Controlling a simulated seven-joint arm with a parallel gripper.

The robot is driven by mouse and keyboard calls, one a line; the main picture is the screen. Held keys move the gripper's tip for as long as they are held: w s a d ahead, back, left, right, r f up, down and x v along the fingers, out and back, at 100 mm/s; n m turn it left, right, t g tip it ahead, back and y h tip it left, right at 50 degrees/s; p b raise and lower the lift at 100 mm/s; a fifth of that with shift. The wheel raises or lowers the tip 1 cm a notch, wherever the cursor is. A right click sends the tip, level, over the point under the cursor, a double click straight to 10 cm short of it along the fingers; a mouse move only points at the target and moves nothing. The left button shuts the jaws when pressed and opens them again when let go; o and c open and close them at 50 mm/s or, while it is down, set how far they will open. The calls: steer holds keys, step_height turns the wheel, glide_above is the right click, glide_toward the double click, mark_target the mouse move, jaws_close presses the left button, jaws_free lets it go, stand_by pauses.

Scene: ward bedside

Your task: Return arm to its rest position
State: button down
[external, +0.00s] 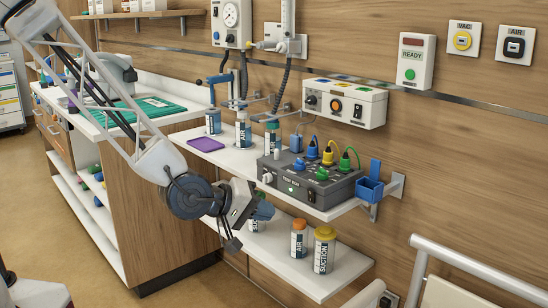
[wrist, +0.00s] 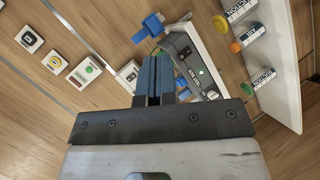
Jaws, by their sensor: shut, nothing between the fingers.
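My arm (external: 135,145) reaches in from the upper left of the external view. My gripper (external: 232,243) hangs in front of the shelves, left of the grey test box. In the wrist view my gripper (wrist: 153,75) shows its two blue-grey fingers together, with nothing between them. The grey test box (external: 300,190) sits on the upper shelf with blue, yellow and green plugs in its top. It also shows in the wrist view (wrist: 185,55), beyond the fingertips and partly hidden by them.
Labelled bottles stand on the lower shelf, including an orange-capped bottle (external: 299,240) and a yellow-capped suction bottle (external: 325,250). A blue holder (external: 370,188) is at the upper shelf's right end. A bed rail (external: 475,265) is at lower right. Open floor (external: 90,285) lies at lower left.

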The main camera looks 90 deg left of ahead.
steer(key=s+d+r+m+g+h, duration=0.45)
steer(key=s+d+r+m, duration=0.55)
steer(key=s+d+r, duration=0.4)
steer(key=s+d+r+m+g, duration=0.1)
steer(key=s+d+m, duration=0.1)
steer(key=s, duration=0.5)
steer(key=s+d+r+m+g, duration=0.1)
steer(key=s+m, duration=0.3)
steer(key=s, duration=0.4)
steer(key=s+d+r+m+g+h, duration=0.1)
steer(key=s+d+m+g, duration=0.1)
steer(key=s, duration=0.5)
steer(key=shift+s+d+r+m, duration=0.25)
steer(key=shift+d+r+m, duration=0.1)
steer(key=shift+d+m, duration=0.4)
steer(key=shift+a+g, duration=0.1)
steer(key=shift+g, duration=0.15)
